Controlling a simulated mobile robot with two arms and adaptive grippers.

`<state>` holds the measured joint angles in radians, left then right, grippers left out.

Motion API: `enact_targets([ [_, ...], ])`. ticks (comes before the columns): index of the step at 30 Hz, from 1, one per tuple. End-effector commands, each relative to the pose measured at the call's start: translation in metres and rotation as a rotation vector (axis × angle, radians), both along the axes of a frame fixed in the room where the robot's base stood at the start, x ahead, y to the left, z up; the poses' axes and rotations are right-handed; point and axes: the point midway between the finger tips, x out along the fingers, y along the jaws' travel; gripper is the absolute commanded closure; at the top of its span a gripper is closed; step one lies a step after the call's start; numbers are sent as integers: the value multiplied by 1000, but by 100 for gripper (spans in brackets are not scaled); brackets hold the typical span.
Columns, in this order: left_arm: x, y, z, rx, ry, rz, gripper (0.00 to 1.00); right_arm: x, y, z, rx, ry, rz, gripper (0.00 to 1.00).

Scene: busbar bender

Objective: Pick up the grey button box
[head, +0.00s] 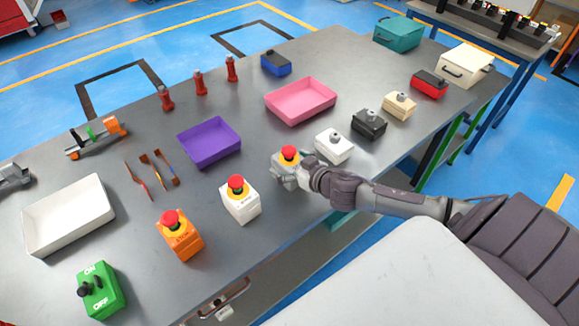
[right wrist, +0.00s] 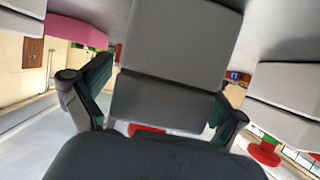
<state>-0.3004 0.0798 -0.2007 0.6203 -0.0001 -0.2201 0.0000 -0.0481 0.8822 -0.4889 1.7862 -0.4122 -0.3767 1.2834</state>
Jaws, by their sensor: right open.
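The grey button box (head: 281,181) stands on the table in the head view, with a red button on a yellow collar on top. It fills the middle of the right wrist view (right wrist: 175,60), its lower part close in front of the palm. My right gripper (head: 294,174) reaches it from the right and partly hides it. In the right wrist view its open fingers (right wrist: 155,105) lie on either side of the box; I cannot tell whether they touch it. My left gripper is not in view.
A white button box (head: 240,205) stands to the left and a white box with a grey knob (head: 334,149) to the right. An orange button box (head: 180,241), a purple tray (head: 209,143) and a pink tray (head: 300,101) are nearby. The table's front edge is close.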

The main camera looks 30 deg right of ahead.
Motion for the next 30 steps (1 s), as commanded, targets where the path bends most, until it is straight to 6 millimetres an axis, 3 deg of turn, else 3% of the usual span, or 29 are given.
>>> enact_targets([
  [5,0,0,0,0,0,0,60,0,0,0,0,0,1,2],
  [17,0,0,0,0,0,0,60,0,0,0,0,1,0,69],
  [30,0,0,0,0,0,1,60,0,0,0,0,0,0,72],
])
